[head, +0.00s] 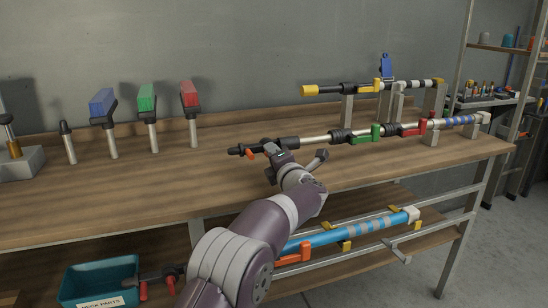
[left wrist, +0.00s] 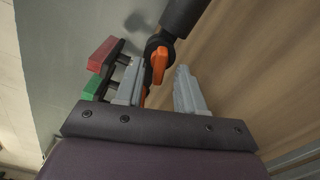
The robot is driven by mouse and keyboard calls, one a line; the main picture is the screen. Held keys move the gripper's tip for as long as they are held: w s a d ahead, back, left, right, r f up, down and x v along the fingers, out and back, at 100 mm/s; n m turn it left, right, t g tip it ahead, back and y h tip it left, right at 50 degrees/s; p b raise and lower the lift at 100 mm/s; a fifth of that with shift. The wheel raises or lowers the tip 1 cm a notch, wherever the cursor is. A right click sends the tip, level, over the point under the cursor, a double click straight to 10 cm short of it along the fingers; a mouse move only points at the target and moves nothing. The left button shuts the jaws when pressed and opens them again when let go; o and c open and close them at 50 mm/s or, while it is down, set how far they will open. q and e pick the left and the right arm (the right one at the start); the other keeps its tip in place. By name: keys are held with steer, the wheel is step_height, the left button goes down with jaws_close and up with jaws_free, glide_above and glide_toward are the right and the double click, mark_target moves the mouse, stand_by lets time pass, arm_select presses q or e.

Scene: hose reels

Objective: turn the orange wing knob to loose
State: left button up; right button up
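The orange wing knob (head: 250,154) is on the black left end of a long silver and black pole (head: 316,139) above the bench. In the left wrist view the orange wing knob (left wrist: 159,64) sits under a black collar, between and beyond the finger ends. My left gripper (head: 268,147) is right at the knob and partly covers that stretch of the pole. In the left wrist view my left gripper (left wrist: 158,85) has its two grey fingers apart, with a clear gap to the right finger. Contact at the left finger cannot be told. My right gripper is not in view.
The pole also carries a green lever (head: 376,132) and a red lever (head: 413,129). A second pole with a yellow end (head: 309,90) is behind it on stands. Blue, green and red-topped upright tools stand left on the wooden bench (head: 130,190). A blue pole (head: 350,230) lies below.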

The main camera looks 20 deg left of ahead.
arm_select(q)
steer(key=v, duration=1.2)
steer(key=shift+s+d+p, duration=0.2)
steer(key=shift+s+p, duration=0.1)
steer(key=shift+p, duration=0.1)
